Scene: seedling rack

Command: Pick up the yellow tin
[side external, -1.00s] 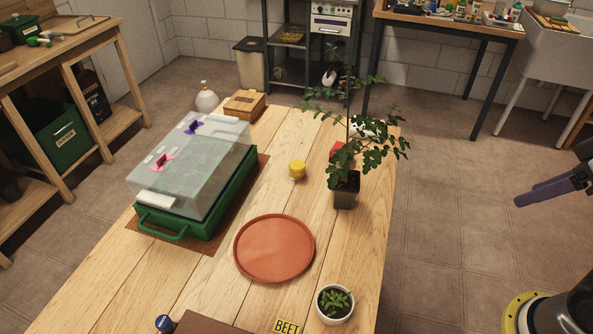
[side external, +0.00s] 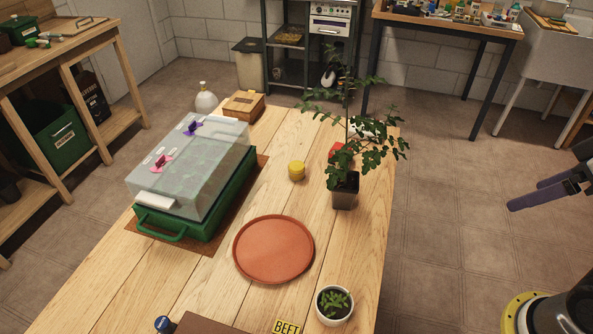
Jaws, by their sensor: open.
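The yellow tin (side external: 296,171) is small and round and stands upright on the wooden table, between the clear-lidded green propagator and the potted plant. Nothing touches it. My gripper (side external: 512,196) is at the right edge of the side external view, off the table's right side and far from the tin. Its dark fingers point left, are apart and hold nothing.
The tall potted plant (side external: 345,190) stands right of the tin, with leaves spreading wide. The green propagator (side external: 212,218) is to the left. A terracotta saucer (side external: 273,249), a white-potted succulent (side external: 333,304) and a wooden box (side external: 244,106) are also on the table.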

